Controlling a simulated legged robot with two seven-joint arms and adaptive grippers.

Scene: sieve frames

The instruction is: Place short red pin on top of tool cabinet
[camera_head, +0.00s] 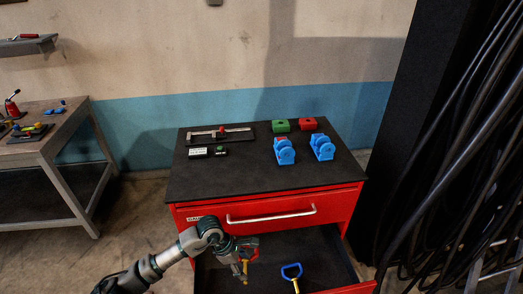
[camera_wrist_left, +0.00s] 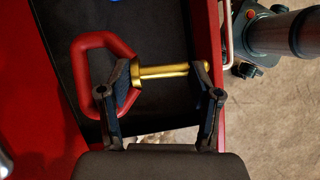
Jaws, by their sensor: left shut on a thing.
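The short red pin, with a red loop handle and a gold shaft (camera_wrist_left: 160,71), lies between the fingers of my left gripper (camera_wrist_left: 164,85) in the wrist view. One finger is at the handle end, the other at the shaft's far tip. In the head view the left gripper (camera_head: 243,264) is over the open drawer at the cabinet's front, and the pin's red handle (camera_head: 251,253) shows beside it. The tool cabinet (camera_head: 235,187) is red with a black top. My right gripper is not in view.
On the cabinet top stand two blue clevis-like parts (camera_head: 284,152), a green block (camera_head: 280,126), a red block (camera_head: 308,123), a caliper-like tool (camera_head: 220,134) and small labelled boxes. The top's front is clear. A blue-handled pin (camera_head: 291,271) lies in the open drawer (camera_head: 325,250).

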